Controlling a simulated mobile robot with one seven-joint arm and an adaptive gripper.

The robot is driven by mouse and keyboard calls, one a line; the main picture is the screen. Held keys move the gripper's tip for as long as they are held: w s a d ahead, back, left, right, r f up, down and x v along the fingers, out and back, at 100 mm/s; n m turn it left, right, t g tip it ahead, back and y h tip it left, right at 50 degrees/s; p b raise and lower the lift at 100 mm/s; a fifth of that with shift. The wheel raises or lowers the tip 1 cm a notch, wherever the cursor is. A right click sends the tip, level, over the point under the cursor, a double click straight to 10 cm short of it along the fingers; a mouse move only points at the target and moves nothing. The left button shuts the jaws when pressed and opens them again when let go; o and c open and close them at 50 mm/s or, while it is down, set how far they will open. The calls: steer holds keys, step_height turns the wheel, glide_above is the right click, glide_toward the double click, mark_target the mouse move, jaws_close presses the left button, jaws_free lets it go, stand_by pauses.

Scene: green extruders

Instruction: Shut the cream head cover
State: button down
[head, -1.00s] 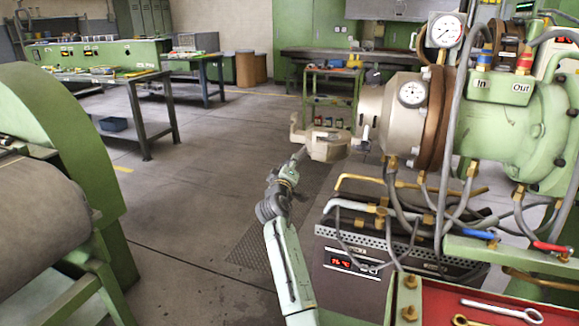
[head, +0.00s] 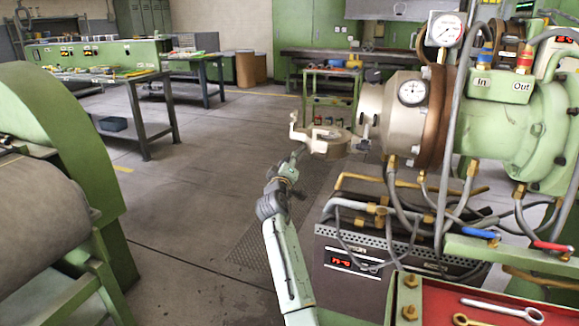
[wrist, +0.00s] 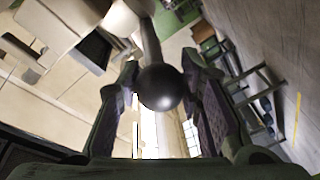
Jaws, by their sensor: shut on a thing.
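The cream head cover (head: 326,145) hangs open at the left of the extruder's cream head (head: 370,110), on its hinge side. In the wrist view the cover's cream body (wrist: 50,35) fills the upper left. A dark round knob (wrist: 160,87) on a rod sits between the two fingers. My gripper (head: 297,156) reaches up to the cover from below. It also shows in the wrist view (wrist: 162,100), with its fingers shut on the knob. The fingertips are small in the head view, and the knob cannot be made out there.
The extruder's green body (head: 510,130) stands at right, with hoses and brass fittings below. A dark heater box (head: 350,262) and a red tool tray (head: 460,300) are near my arm. A green roller machine (head: 50,150) stands at left. The floor between is clear.

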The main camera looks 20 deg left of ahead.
steer(key=shift+a+r+m+t+b, duration=0.2)
steer(key=shift+r+m+b, duration=0.4)
steer(key=shift+r, duration=0.6)
steer(key=shift+a+r+m+t+b, duration=0.15)
steer(key=shift+r+m+b, duration=0.45)
steer(key=shift+r, duration=0.55)
steer(key=r+m+b, duration=0.1)
steer(key=r+m, duration=0.1)
steer(key=r, duration=0.1)
steer(key=shift+d+r, duration=0.1)
steer(key=shift+d, duration=0.1)
steer(key=d+r+m+t+h+b, duration=0.1)
steer(key=d+r+m+h+b, duration=0.1)
steer(key=d+r+m, duration=1.2)
steer(key=shift+s+r+m+t+h, duration=0.3)
steer(key=shift+r+m+h, duration=0.2)
steer(key=shift+m+h, duration=0.3)
steer(key=shift+w, duration=0.1)
